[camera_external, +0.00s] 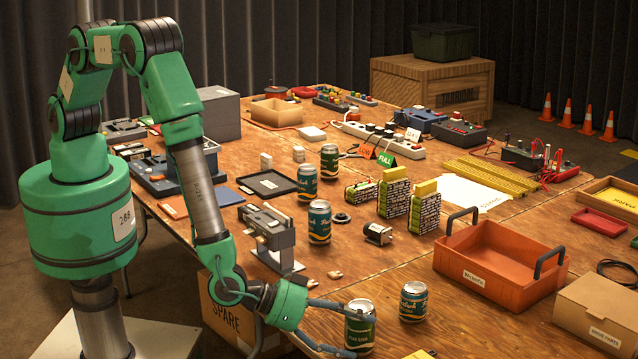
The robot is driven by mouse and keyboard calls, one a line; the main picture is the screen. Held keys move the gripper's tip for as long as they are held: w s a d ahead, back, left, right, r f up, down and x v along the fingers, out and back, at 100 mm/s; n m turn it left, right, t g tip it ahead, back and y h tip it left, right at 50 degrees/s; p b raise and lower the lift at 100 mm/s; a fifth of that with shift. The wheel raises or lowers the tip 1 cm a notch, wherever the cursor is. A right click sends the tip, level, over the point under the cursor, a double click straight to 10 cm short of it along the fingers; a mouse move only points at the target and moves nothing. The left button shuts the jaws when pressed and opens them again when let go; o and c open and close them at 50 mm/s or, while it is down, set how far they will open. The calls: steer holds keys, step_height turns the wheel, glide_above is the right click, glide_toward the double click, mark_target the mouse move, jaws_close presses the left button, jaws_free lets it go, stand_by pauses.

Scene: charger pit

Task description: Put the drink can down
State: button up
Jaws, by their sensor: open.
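A green drink can (360,324) with a silver top stands upright on the wooden table near its front edge. My gripper (361,335) reaches in from the left with its fingers open. One finger passes across the can's upper part and the other lies low by its base, so the can is between them. Whether either finger touches it I cannot tell. A similar can (413,302) stands just to the right. More such cans stand farther back, one in the middle (320,222), one behind it (307,182) and one farther still (329,161).
An orange handled tray (487,273) and a cardboard box (603,311) stand at the right. A grey clamp-like device (270,238) is behind my gripper. Battery-like blocks (394,194) and a small motor (378,233) lie mid-table. Bare wood (385,268) shows behind the front cans.

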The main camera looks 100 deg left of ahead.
steer(key=p+v, duration=0.1)
steer(key=v, duration=0.9)
steer(key=shift+s, duration=0.2)
steer(key=w+a+r+g+h, duration=0.1)
steer(key=w+r+h, duration=0.1)
steer(key=r, duration=0.7)
steer(key=w+a+r+h, duration=0.1)
steer(key=w+r, duration=0.1)
steer(key=r, duration=0.7)
steer(key=s+a+r+m+g+h, duration=0.1)
steer(key=s+a+r, duration=0.35)
steer(key=r, duration=0.45)
steer(key=s+a+r+m+g+h, duration=0.1)
steer(key=s+a+r, duration=0.2)
steer(key=a+r, duration=0.45)
steer(key=s+a+r+g, duration=0.1)
steer(key=s+a+r, duration=0.45)
steer(key=s, duration=0.35)
steer(key=s+a+r+g, duration=0.1)
steer(key=s+a+r, duration=0.45)
steer(key=s, duration=0.35)
steer(key=s+a+g+y, duration=0.1)
steer(key=s+a, duration=0.5)
steer(key=s, duration=0.4)
steer(key=s+a+g+y, duration=0.1)
steer(key=s+a+y, duration=0.1)
steer(key=s+a, duration=0.4)
steer(key=s, duration=0.5)
steer(key=shift+a+g, duration=0.3)
